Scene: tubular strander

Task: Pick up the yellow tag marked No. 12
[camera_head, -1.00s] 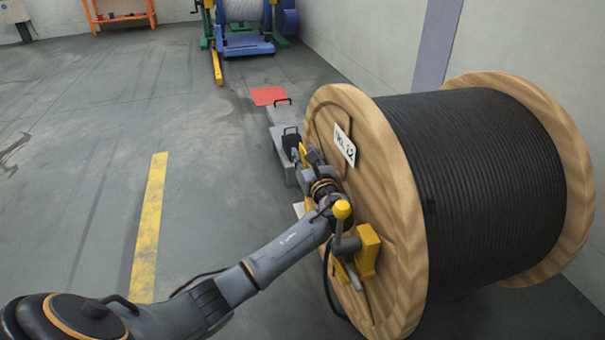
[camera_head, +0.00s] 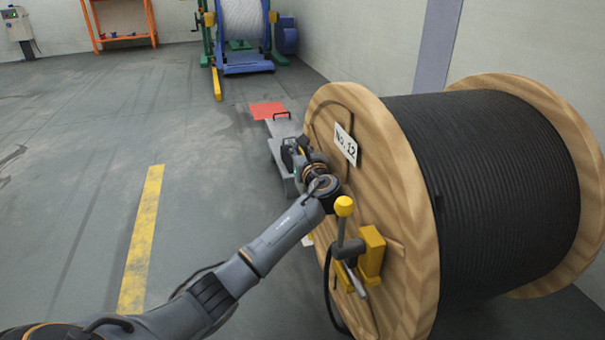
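A white label reading "No. 12" (camera_head: 345,145) is fixed on the near wooden flange of the large cable reel (camera_head: 395,200). No yellow tag with that marking can be made out. My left arm reaches in from the lower left, and its gripper (camera_head: 292,150) is at the left edge of the flange, just left of the label. Its fingers are small, dark and partly hidden by the wrist, so their opening does not show. A small yellowish patch beside it is too small to identify. My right gripper is out of view.
A yellow bracket (camera_head: 371,254) with a yellow-knobbed lever (camera_head: 344,206) sits low at the flange. A grey plate with handles (camera_head: 280,130) lies behind the gripper, near a red floor patch (camera_head: 268,110). Open floor with a yellow line (camera_head: 141,240) lies left.

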